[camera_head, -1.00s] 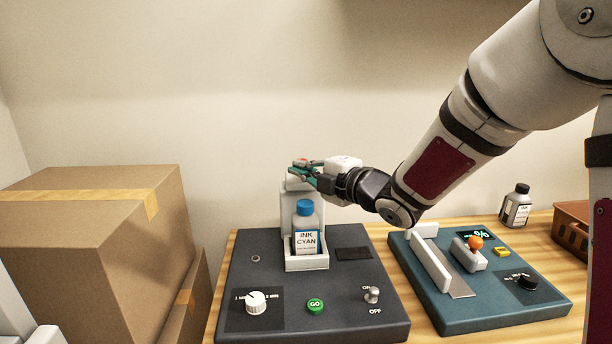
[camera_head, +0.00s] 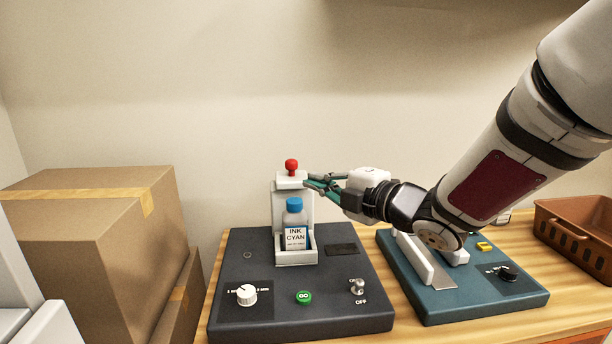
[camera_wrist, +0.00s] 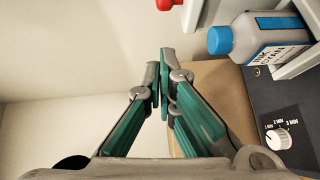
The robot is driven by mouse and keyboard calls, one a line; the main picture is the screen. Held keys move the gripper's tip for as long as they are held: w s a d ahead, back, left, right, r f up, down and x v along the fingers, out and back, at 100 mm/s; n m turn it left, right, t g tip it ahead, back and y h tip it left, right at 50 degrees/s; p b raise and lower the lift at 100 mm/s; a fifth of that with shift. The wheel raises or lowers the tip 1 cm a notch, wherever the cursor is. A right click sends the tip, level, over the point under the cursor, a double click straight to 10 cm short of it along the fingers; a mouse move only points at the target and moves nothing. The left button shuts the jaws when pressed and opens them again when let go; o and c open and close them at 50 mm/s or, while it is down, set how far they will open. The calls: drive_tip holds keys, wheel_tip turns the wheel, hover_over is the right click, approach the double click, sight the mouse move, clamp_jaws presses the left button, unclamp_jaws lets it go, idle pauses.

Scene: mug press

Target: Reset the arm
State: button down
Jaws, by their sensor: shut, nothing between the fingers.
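My gripper (camera_head: 312,184) is shut and empty. In the head view its fingertips are just right of the white holder's top, a little below the red knob (camera_head: 291,167). In the wrist view my gripper (camera_wrist: 162,75) has its fingertips together, with the red knob (camera_wrist: 168,4) at the top edge. The ink cyan bottle (camera_head: 295,230) with a blue cap stands upright in the white holder (camera_head: 297,259) on the dark machine (camera_head: 235,280). The bottle also shows in the wrist view (camera_wrist: 275,42).
The dark machine bears a white dial (camera_head: 246,294), a green GO button (camera_head: 303,297) and a switch (camera_head: 357,287). The teal device (camera_head: 450,305) lies right, partly behind my arm. Cardboard boxes (camera_head: 100,235) stand left, a brown basket (camera_head: 575,230) far right. The wall space above is free.

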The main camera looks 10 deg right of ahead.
drive_tip(key=shift+s+d, duration=0.4)
drive_tip(key=shift+s, duration=0.1)
